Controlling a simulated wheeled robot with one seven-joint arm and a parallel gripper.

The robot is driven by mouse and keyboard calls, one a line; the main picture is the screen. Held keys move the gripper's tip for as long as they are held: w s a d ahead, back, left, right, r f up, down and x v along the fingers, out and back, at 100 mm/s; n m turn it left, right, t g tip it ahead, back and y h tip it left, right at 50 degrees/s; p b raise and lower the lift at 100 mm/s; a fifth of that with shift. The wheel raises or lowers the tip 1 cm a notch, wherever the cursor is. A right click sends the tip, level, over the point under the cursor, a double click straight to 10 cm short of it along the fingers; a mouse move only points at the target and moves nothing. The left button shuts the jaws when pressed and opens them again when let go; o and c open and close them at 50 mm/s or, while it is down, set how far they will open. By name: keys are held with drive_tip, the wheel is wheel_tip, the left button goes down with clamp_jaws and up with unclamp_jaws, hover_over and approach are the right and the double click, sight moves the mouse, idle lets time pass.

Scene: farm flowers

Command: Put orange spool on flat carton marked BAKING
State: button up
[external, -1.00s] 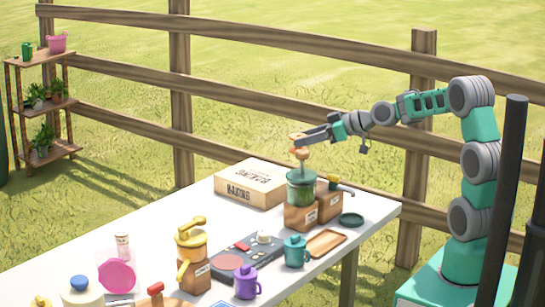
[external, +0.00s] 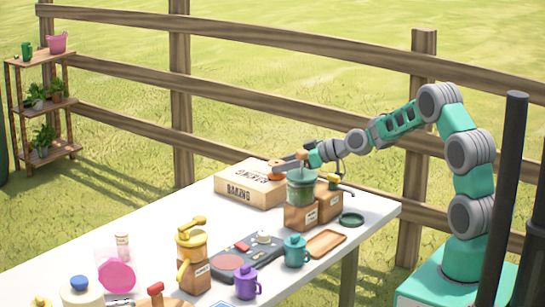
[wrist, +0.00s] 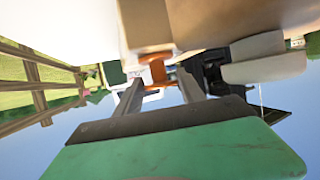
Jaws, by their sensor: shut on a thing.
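The flat carton marked BAKING (external: 236,191) lies on the white table's far side, its lettered face toward the camera. My gripper (external: 280,165) reaches in from the right, low over the carton's right part. It is shut on the orange spool (external: 274,174), which shows small at the fingertips. I cannot tell whether the spool touches the carton's top. In the wrist view the orange spool (wrist: 158,71) shows partly between the fingers, and a tan surface fills the area above it.
A green glass jar (external: 300,189) with a wooden knob stands on a wooden box just in front of my gripper. A teal mug (external: 296,250) and wooden tray (external: 325,243) are nearer.

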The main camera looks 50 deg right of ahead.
drive_tip(key=o, duration=1.3)
drive_tip(key=shift+f, duration=0.1)
drive_tip(key=shift+s+r, duration=0.1)
drive_tip(key=shift+r, duration=0.2)
drive_tip(key=v, duration=1.1)
drive_tip(key=shift+s+d, duration=0.15)
drive_tip(key=shift+s, duration=0.2)
